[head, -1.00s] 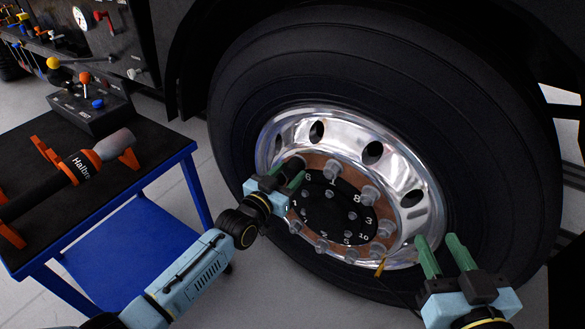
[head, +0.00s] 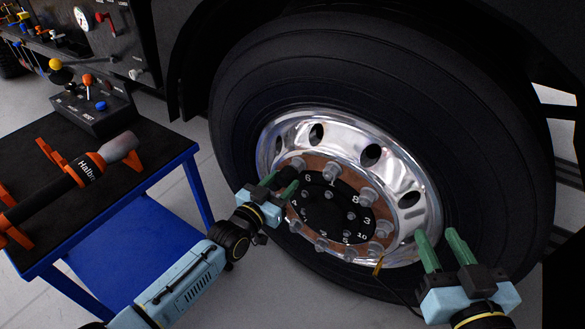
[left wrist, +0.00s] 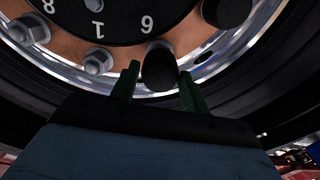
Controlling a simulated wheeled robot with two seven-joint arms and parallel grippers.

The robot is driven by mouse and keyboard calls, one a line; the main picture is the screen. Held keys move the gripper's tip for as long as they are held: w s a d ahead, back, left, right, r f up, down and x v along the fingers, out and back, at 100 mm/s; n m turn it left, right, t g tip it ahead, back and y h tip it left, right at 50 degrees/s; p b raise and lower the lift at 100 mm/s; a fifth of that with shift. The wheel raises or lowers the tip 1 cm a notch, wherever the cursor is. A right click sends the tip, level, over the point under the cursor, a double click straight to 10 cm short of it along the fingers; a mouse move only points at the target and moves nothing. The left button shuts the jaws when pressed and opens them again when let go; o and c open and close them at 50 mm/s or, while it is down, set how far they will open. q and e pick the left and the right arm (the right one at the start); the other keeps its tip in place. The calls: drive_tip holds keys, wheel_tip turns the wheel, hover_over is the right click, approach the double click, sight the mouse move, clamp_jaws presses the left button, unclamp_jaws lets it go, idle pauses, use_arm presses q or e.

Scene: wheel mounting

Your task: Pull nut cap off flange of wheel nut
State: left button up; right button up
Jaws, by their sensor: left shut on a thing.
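The wheel hub (head: 325,212) carries a ring of grey wheel nuts around a black numbered disc. My left gripper (head: 283,178) is at the upper left of this ring, near the number 6. In the left wrist view its two green fingers (left wrist: 158,82) stand on either side of a dark nut cap (left wrist: 160,68) and are shut on it. The flange behind the cap is mostly hidden, so I cannot tell whether the two still touch. Another dark cap (left wrist: 226,11) shows beside it. My right gripper (head: 437,238) is open and empty at the lower right of the rim.
The large black tyre (head: 480,130) surrounds the polished rim (head: 425,195). A blue table (head: 178,160) at the left holds a black and orange power tool (head: 85,168) and a control box (head: 92,105). A yellow-tipped cable (head: 378,266) hangs below the hub.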

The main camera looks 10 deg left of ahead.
use_arm(q)
drive_tip(key=shift+s+a, duration=0.1)
drive_tip(key=shift+s, duration=0.15)
drive_tip(key=shift+p+v, duration=1)
drive_tip(key=shift+v, duration=0.25)
drive_tip(key=shift+p+v, duration=0.6)
drive_tip(key=shift+v, duration=0.55)
